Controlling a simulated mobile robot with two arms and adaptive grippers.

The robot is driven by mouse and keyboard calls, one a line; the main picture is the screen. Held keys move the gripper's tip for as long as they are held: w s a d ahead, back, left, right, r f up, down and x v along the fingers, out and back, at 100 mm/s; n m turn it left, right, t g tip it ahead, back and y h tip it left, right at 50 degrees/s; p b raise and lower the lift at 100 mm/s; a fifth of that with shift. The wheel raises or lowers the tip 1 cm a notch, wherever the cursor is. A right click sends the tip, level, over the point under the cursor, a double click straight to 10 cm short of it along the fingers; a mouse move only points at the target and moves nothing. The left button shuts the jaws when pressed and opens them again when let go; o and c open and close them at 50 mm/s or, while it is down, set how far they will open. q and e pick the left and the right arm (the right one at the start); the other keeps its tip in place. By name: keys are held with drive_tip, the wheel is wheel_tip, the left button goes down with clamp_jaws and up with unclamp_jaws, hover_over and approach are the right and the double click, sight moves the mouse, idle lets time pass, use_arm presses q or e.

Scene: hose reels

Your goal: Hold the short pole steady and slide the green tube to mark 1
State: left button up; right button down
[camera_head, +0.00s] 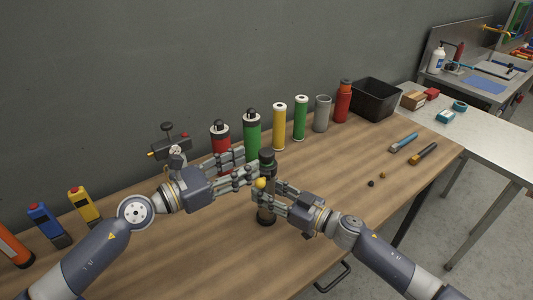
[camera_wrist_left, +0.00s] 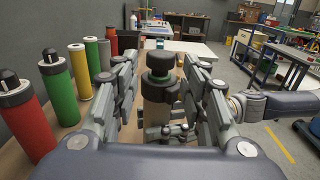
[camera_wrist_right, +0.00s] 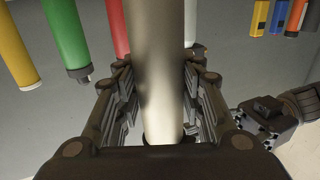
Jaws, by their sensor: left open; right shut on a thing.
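A short grey pole (camera_head: 266,217) stands upright on the table, with a dark top and collar; the left wrist view shows this dark top (camera_wrist_left: 160,66). My left gripper (camera_head: 259,168) is open, its fingers on either side of the pole's upper part. My right gripper (camera_head: 266,195) is shut on the pole lower down; the right wrist view shows the grey shaft (camera_wrist_right: 158,75) between its fingers. A green tube with a black cap (camera_head: 252,136) and a green tube with a white top (camera_head: 299,119) stand behind. I cannot make out mark 1.
Red (camera_head: 220,137), yellow (camera_head: 279,127) and grey (camera_head: 322,114) cylinders line the back beside a black bin (camera_head: 375,98). A yellow ball (camera_head: 261,183) shows close to my fingers. Small tools (camera_head: 404,142) lie at right. The table's front is mostly clear.

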sight(260, 157)
use_arm(q)
drive_tip(key=x, duration=0.7)
drive_tip(key=shift+d, duration=0.15)
